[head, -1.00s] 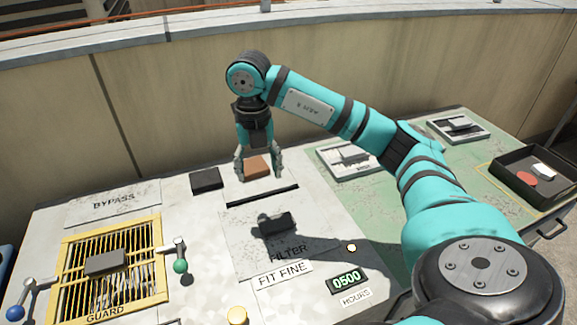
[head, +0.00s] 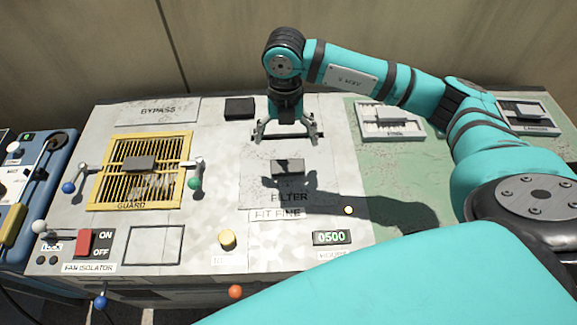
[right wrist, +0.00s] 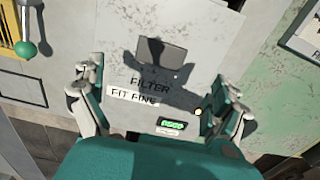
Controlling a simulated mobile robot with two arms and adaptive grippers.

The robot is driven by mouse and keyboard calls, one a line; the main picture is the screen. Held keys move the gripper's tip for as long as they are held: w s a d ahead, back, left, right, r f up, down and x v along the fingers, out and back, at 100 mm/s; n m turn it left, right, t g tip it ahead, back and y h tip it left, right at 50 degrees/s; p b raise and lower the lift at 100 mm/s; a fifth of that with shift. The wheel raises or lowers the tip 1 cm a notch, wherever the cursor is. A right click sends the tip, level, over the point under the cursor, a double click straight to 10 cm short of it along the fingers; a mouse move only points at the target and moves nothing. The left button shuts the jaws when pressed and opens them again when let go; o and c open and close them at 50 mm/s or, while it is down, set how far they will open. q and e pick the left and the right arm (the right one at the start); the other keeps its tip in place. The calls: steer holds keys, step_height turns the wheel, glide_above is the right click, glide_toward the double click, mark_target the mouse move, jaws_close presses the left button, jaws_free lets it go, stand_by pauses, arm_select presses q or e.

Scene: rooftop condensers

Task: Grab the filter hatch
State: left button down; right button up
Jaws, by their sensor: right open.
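The filter hatch (head: 262,185) is a flat, worn pale panel marked FILTER, with a dark grey block handle (head: 288,167) on it. My right gripper (head: 288,137) is open and empty, with its fingers spread wide. In the head view it shows just beyond the handle, apart from it. In the right wrist view the handle (right wrist: 161,56) lies ahead, between the lines of the two spread fingers (right wrist: 155,88), and the hatch (right wrist: 120,58) lies around it. The gripper's shadow falls across the hatch and handle. My left gripper is not in view.
A yellow guard grille (head: 187,170) with its own grey handle and side levers is left of the hatch. A black block (head: 239,108) lies behind. A yellow knob (head: 227,239) and a 0500 display (head: 332,237) are in front. White framed trays stand on the green surface at right.

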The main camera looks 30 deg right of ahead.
glide_above(287, 165)
steer(key=f, duration=0.5)
steer(key=shift+w+f, duration=0.25)
steer(key=shift+f, duration=0.05)
steer(key=f, duration=0.1)
steer(key=f+p, duration=0.1)
steer(key=f, duration=0.2)
steer(key=shift+s+f, duration=0.2)
steer(key=shift+s, duration=0.2)
steer(key=shift+f, duration=0.4)
steer(key=shift+w+r, duration=0.1)
steer(key=c, duration=1.4)
